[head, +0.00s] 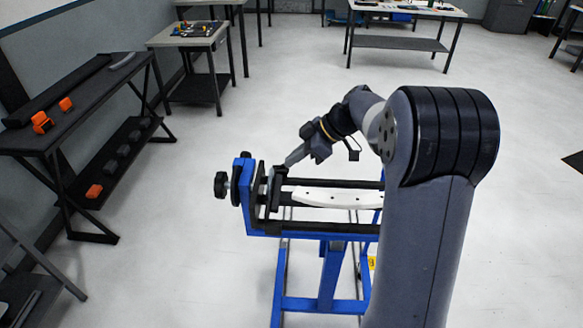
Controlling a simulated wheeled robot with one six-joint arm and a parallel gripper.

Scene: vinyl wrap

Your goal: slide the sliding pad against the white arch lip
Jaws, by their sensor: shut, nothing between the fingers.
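The white arch lip (335,197) is a pale curved strip lying along the dark rails of a blue stand. Its right end is hidden behind my arm. A dark upright block at the stand's left end looks like the sliding pad (275,190). It stands close to the lip's left end; I cannot tell whether they touch. My gripper (289,162) is shut and empty, its tip pointing down and left. In the picture the tip is just above and right of the pad; contact cannot be made out.
The blue stand (262,232) carries a black knob (221,185) at its left end. A black bench (62,128) with orange tools is at left. A grey table (190,36) stands behind. Open pale floor lies around the stand.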

